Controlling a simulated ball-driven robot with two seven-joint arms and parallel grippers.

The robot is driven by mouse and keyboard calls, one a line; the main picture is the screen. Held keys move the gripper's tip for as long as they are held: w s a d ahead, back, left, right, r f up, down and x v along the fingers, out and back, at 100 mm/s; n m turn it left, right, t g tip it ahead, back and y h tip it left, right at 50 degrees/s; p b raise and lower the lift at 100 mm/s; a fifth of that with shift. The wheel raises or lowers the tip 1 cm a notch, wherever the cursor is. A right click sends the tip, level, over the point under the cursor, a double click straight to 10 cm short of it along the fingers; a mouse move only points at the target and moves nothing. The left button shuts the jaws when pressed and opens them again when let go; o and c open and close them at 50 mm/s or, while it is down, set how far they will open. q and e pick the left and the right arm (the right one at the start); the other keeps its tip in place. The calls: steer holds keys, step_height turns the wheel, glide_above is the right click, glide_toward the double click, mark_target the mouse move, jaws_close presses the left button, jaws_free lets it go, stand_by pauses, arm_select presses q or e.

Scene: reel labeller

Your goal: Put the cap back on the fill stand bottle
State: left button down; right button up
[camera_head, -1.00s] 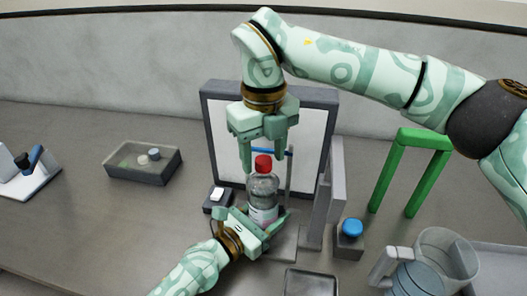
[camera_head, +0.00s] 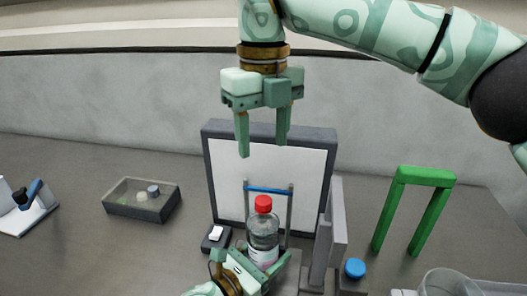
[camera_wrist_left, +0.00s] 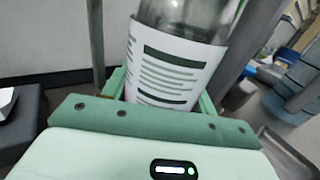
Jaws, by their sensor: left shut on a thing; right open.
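The fill stand bottle (camera_head: 263,236) is clear with a white label and stands upright in front of the white-panelled stand (camera_head: 311,160). A red cap (camera_head: 263,204) sits on top of its neck; how tightly it is seated I cannot tell. My left gripper (camera_head: 253,272) is shut on the bottle low down, at the label. The left wrist view shows the label (camera_wrist_left: 170,70) between the fingers. My right gripper (camera_head: 264,148) is open and empty, above the bottle and apart from the cap.
A blue bar crosses the stand behind the bottle. A grey block with a blue knob (camera_head: 355,268) and a green arch (camera_head: 425,178) stand to the right. A grey tray (camera_head: 120,205) with small items lies left. A small dark box with a white top (camera_head: 215,236) is beside the bottle.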

arm_select(q)
steer(key=shift+c, duration=1.9)
jaws_free()
steer(key=v, duration=0.7)
steer(key=shift+s+a, duration=0.2)
steer(key=b+v, duration=0.1)
steer(key=v, duration=0.6)
steer(key=shift+s+a+f, duration=0.15)
steer(key=shift+s+a, duration=0.1)
steer(key=shift+a, duration=0.05)
steer(key=shift+s+a, duration=0.3)
steer(key=shift+s, duration=0.05)
steer(key=shift+r, duration=0.2)
